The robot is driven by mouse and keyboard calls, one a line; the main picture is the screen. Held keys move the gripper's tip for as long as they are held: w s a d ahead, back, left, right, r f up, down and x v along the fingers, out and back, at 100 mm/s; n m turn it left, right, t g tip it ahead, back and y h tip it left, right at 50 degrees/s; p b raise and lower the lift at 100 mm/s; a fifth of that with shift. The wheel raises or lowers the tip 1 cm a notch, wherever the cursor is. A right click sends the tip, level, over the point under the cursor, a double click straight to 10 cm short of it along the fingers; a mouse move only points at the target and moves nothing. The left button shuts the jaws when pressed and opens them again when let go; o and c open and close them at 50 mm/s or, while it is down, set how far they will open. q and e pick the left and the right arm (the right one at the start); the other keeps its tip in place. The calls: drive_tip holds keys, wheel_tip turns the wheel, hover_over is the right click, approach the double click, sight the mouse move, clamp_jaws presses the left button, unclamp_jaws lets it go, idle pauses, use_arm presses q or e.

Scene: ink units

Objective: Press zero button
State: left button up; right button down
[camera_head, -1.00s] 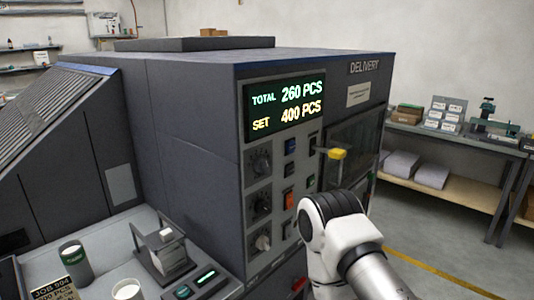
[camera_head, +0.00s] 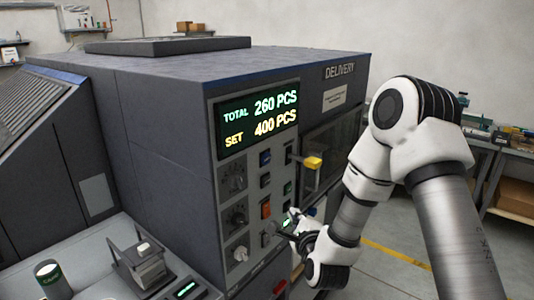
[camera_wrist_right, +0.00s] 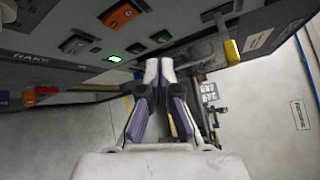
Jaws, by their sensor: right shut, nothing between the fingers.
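The machine's control panel (camera_head: 228,168) carries knobs and several coloured buttons under a lit display (camera_head: 257,119) reading TOTAL 260 PCS and SET 400 PCS. No label reading zero is legible, so I cannot tell which button is the zero one. An orange button (camera_head: 266,209) shows left of my right gripper (camera_head: 284,227). The gripper is shut and empty, its tips close to the lower panel; contact cannot be told. In the right wrist view its tips (camera_wrist_right: 158,66) point at the panel, right of a lit green button (camera_wrist_right: 115,58). My left gripper is out of view.
A yellow-ended handle (camera_head: 312,162) sticks out from the panel's right side, above my right gripper. A ledge at lower left holds a dark cup (camera_head: 50,280) and a small stand (camera_head: 140,266). A bench (camera_head: 485,145) stands behind at right.

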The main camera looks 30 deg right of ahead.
sight(266, 159)
drive_tip(key=d+r+m+t+h+p, duration=0.1)
drive_tip(key=d+r+m+t+h, duration=0.1)
drive_tip(key=r, duration=0.9)
drive_tip(key=shift+w+d+m, duration=0.2)
drive_tip(key=shift+d+m, duration=0.35)
drive_tip(key=shift+m, duration=0.45)
drive_tip(key=shift+w, duration=0.1)
drive_tip(key=w+a, duration=0.3)
drive_tip(key=w, duration=0.5)
drive_tip(key=shift+a, duration=0.2)
